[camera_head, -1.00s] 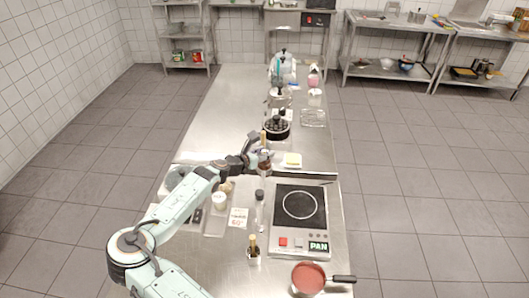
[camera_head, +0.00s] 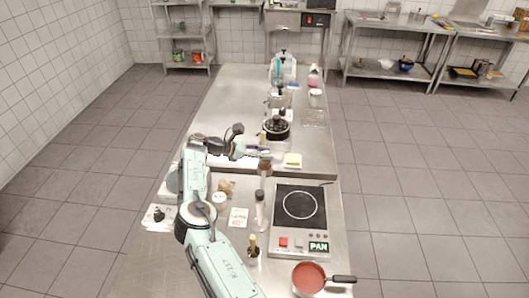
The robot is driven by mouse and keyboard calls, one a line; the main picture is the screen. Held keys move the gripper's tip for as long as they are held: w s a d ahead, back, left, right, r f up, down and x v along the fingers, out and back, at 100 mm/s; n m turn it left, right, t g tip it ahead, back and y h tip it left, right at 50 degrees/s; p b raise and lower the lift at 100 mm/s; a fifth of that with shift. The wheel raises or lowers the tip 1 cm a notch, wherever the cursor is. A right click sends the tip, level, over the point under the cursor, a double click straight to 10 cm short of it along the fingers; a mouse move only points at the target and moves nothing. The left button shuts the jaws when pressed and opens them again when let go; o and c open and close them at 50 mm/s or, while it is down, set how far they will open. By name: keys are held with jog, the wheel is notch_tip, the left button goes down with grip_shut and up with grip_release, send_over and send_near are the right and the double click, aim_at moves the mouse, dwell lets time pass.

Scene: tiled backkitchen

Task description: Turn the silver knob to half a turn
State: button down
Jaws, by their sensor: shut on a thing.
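My gripper (camera_head: 262,152) is over the far part of the counter, left of the butter-like yellow block. It is shut on a small pale object (camera_head: 257,151), too small to identify. The black hotplate (camera_head: 299,205) stands on the near right of the counter. Its front panel has a red button (camera_head: 283,242), a PAN label and small controls. I cannot clearly make out a silver knob there. A pale device (camera_head: 158,214) with a dark knob-like part sits left of my arm. My gripper is well away from both devices.
A brown-topped bottle (camera_head: 264,169) stands just below my gripper. A yellow block on a white dish (camera_head: 293,161) is to its right. A black pot (camera_head: 277,128) stands behind. A red-filled pan (camera_head: 309,277) is at the near right edge. Small jars and a card are near my arm.

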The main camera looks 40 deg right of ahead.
jog(key=shift+m+y, duration=0.3)
dwell(0.5)
jog(key=c, duration=0.8)
grip_release()
jog(key=shift+c, duration=0.2)
jog(key=shift+g, duration=0.3)
notch_tip(320, 180, up, 10)
